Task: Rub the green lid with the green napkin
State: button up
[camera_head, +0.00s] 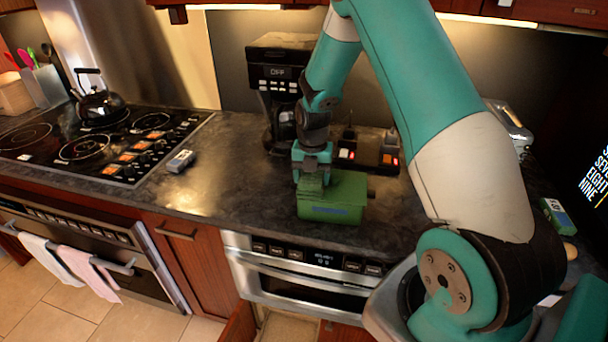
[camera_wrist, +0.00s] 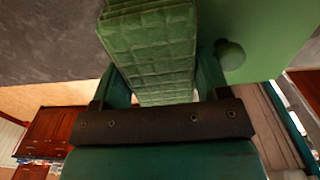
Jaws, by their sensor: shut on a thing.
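My gripper (camera_head: 311,176) points down over the left part of a green box on the counter. It is shut on the green napkin (camera_wrist: 150,45), a folded, quilted cloth between the fingers in the wrist view. In the head view the napkin (camera_head: 310,189) appears at the left end of the green lid (camera_head: 347,184). Whether the napkin touches the lid I cannot tell for sure.
A black coffee maker (camera_head: 280,75) stands behind my gripper. A dark device with red lights (camera_head: 375,152) sits behind the box. A stove (camera_head: 100,145) with a kettle (camera_head: 101,105) is at the left. A small grey object (camera_head: 181,161) lies on clear counter beside it.

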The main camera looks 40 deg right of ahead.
jog(key=shift+w+a+f, duration=0.2)
jog(key=shift+w+a, duration=1.15)
jog(key=shift+w, duration=0.05)
jog(key=shift+s+d, duration=0.25)
jog(key=shift+d, duration=0.45)
jog(key=shift+s+d, duration=0.2)
jog(key=shift+d, duration=0.5)
jog(key=shift+s+d, duration=0.25)
jog(key=shift+d, duration=0.45)
jog(key=shift+r, duration=0.15)
jog(key=w+a, duration=0.2)
jog(key=w, duration=0.1)
jog(key=shift+a+r, duration=0.1)
jog(key=shift+a, duration=0.2)
notch_tip(320, 180, up, 6)
jog(key=p, duration=0.4)
